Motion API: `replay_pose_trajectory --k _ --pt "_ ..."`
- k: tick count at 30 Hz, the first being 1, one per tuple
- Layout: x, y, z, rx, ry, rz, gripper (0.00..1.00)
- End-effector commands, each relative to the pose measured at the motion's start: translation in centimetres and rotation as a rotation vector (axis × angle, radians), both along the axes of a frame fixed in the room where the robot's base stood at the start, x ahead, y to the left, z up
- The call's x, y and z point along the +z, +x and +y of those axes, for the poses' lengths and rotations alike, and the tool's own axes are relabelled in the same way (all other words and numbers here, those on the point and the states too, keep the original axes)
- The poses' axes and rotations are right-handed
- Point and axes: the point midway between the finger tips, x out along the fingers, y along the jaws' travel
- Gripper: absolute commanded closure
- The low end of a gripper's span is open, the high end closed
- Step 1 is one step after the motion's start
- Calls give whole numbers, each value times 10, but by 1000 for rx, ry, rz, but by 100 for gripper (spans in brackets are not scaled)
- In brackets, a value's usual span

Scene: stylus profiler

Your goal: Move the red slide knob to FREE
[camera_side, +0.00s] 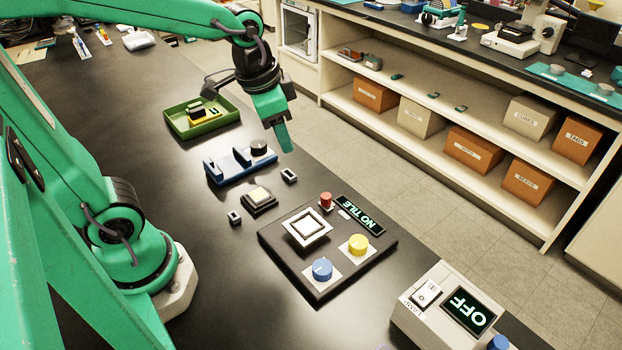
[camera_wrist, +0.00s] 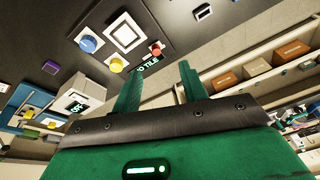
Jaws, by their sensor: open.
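The red slide knob (camera_side: 326,200) stands on a small light plate at the far corner of the dark control panel (camera_side: 293,279), beside the NO TILE display (camera_side: 360,216). It also shows in the wrist view (camera_wrist: 156,48), beyond the fingers. My gripper (camera_side: 283,138) is in the air above and behind the panel in the side view, apart from the knob. Its two fingers are spread and empty in the wrist view (camera_wrist: 160,82). No FREE marking is readable in either view, so I cannot tell the knob's setting.
The panel also carries a white square frame (camera_side: 306,228), a yellow knob (camera_side: 358,244) and a blue knob (camera_side: 322,269). A blue fixture (camera_side: 240,166) and a green tray (camera_side: 202,117) stand behind. A box reading OFF (camera_side: 440,304) is at right. Small loose blocks lie between.

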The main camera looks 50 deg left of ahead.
Motion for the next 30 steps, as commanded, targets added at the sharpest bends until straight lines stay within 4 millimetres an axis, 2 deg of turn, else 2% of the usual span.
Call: replay_pose_trajectory --k 6,16,22,30 --pt "-26 30 -10 -128 30 85 57" --pt "-74 69 -27 -323 62 202 57" --pt "-96 81 -34 -400 71 246 57" --pt "-103 85 -36 -424 73 259 57"
